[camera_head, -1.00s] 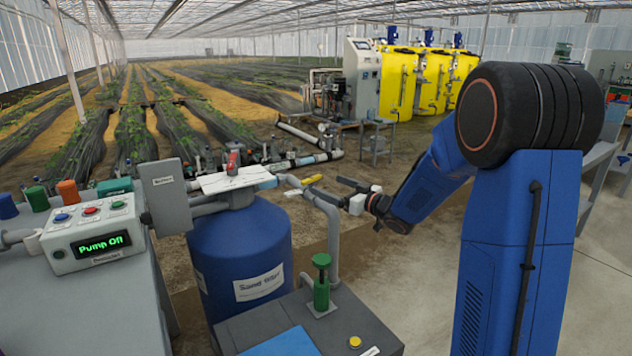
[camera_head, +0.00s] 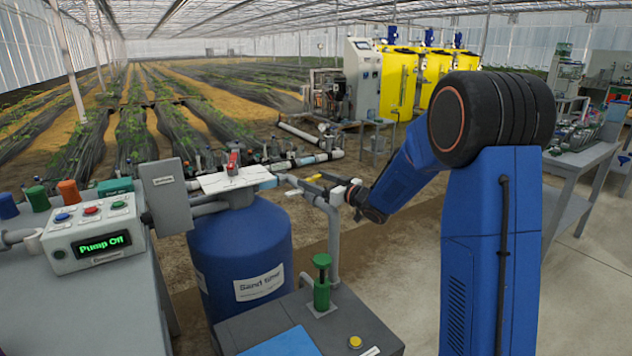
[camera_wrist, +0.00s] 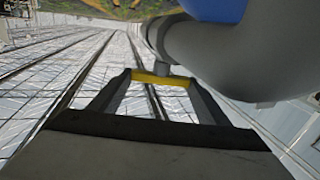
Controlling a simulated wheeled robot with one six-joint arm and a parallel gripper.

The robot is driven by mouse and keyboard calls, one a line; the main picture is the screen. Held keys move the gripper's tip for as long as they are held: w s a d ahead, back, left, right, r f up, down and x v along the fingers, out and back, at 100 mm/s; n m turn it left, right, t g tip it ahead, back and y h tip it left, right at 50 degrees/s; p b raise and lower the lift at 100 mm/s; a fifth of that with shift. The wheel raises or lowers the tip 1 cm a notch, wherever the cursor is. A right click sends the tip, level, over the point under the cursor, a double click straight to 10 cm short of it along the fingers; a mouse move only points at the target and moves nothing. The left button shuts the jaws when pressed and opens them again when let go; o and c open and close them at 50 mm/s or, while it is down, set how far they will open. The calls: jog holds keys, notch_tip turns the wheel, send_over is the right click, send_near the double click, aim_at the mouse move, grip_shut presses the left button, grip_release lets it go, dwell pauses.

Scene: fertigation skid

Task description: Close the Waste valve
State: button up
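A valve with a yellow lever handle (camera_head: 312,178) sits on the grey pipe beside the blue sand filter tank (camera_head: 240,245). I cannot read a label naming it as the Waste valve. My gripper (camera_head: 318,183) reaches this handle from the right in the head view. In the wrist view the yellow handle (camera_wrist: 160,78) lies across the gap between the tips of my gripper (camera_wrist: 162,84), with the grey pipe just beyond. The fingers are wide apart, and the handle's ends appear close to the fingertips. Whether they touch is not clear.
A control box (camera_head: 90,232) reading "Pump Off" stands at left. A green-topped fitting (camera_head: 322,280) stands on the grey bench in front. A red-handled valve (camera_head: 233,160) sits above the tank. Grey pipe (camera_wrist: 215,50) runs close beyond my fingers.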

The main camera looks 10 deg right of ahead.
jog(key=c, duration=0.3)
jog(key=shift+a+h, duration=0.1)
jog(key=shift+h, duration=0.2)
jog(key=shift+s+a+r+m+t+h, duration=0.1)
jog(key=shift+a+m+t+h, duration=0.05)
jog(key=shift+m+t+h, duration=0.95)
jog(key=shift+m+h, duration=0.5)
jog(key=shift+h, duration=0.4)
jog(key=o, duration=1)
jog(key=shift+o, duration=0.2)
